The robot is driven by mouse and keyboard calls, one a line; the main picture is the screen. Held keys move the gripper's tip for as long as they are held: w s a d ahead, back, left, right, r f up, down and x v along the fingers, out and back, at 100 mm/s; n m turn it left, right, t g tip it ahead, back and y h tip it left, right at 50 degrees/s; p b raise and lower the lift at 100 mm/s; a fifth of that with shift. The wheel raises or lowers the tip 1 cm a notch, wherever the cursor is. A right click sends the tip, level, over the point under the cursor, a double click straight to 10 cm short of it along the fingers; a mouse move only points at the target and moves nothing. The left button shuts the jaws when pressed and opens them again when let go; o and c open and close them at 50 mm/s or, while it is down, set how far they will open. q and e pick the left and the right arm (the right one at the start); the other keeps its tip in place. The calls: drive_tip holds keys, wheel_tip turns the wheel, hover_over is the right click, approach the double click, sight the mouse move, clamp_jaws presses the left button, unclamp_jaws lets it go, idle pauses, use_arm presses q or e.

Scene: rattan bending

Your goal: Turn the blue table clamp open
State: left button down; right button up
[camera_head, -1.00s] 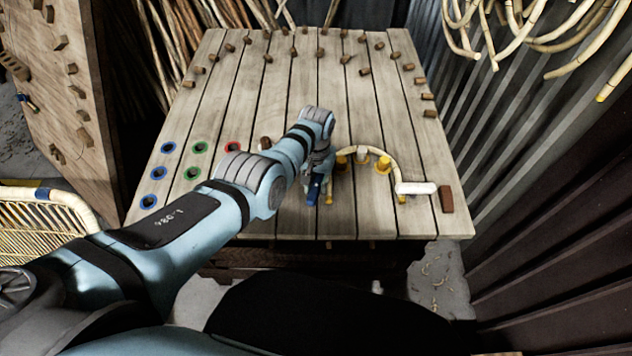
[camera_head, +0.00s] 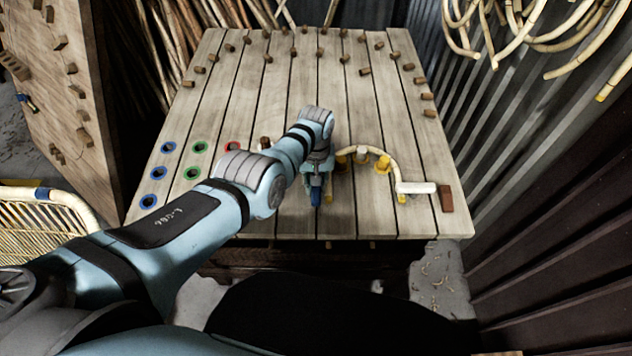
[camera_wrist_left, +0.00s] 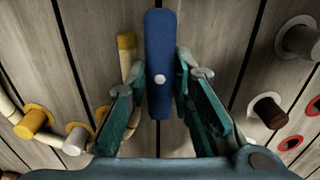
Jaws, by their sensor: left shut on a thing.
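The blue table clamp (camera_head: 316,198) is near the front middle of the wooden table, mostly covered by my left gripper. In the left wrist view the clamp (camera_wrist_left: 160,50) is a long blue bar with a pale round pin, upright in the picture. My left gripper (camera_head: 317,186) points down over it. In the wrist view the two green fingers of my left gripper (camera_wrist_left: 160,92) stand on either side of the bar's lower part, shut on it. The clamp's base is hidden. My right gripper is not in view.
A bent rattan cane (camera_head: 398,170) with yellow pegs (camera_head: 383,164) is just right of the gripper. A white block (camera_head: 416,188) and a brown block (camera_head: 446,199) lie farther right. Coloured rings (camera_head: 200,147) are on the left. Wooden pegs line the table's back; its centre is clear.

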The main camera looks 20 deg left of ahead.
use_arm(q)
drive_tip(key=c, duration=1.4)
unclamp_jaws()
wheel_tip(320, 180, up, 12)
drive_tip(key=shift+a+f, duration=0.1)
